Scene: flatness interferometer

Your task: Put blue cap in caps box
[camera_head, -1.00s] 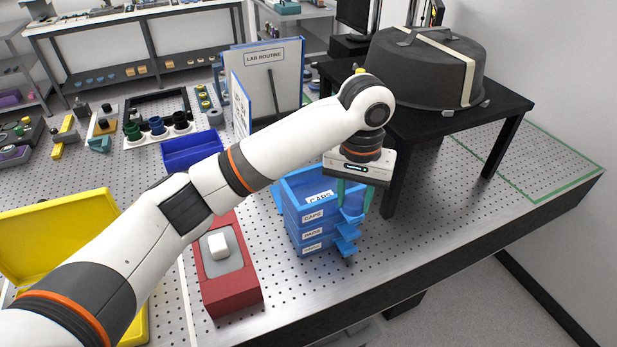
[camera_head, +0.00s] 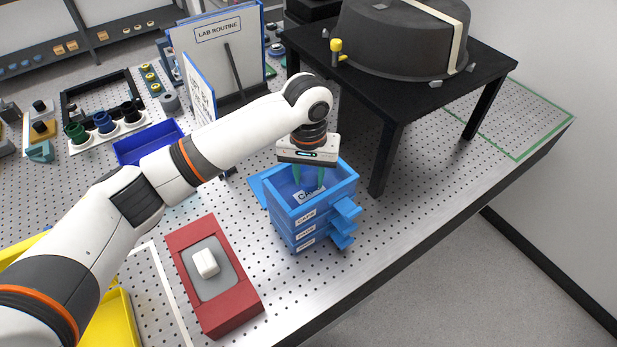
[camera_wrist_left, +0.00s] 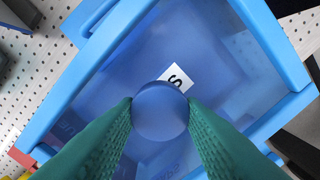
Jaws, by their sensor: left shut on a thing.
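The blue cap (camera_wrist_left: 160,111) is round and shows in the left wrist view between the two green fingertips. My left gripper (camera_head: 308,178) is shut on it, over the open top of the blue caps box. The caps box (camera_head: 341,188) is the top one of a stack and bears a CAPS label; its rim also shows in the left wrist view (camera_wrist_left: 262,42). The cap is over the box interior, with a white label below it. I cannot tell whether the cap touches the box floor. In the head view the fingers hide the cap. My right gripper is not in view.
A red block with a grey pad and white piece (camera_head: 206,263) stands left of the stack. A black table (camera_head: 395,112) with a dark domed cover (camera_head: 400,45) stands behind right. A LAB ROUTINE board (camera_head: 222,60) and a blue tray (camera_head: 147,143) are behind left.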

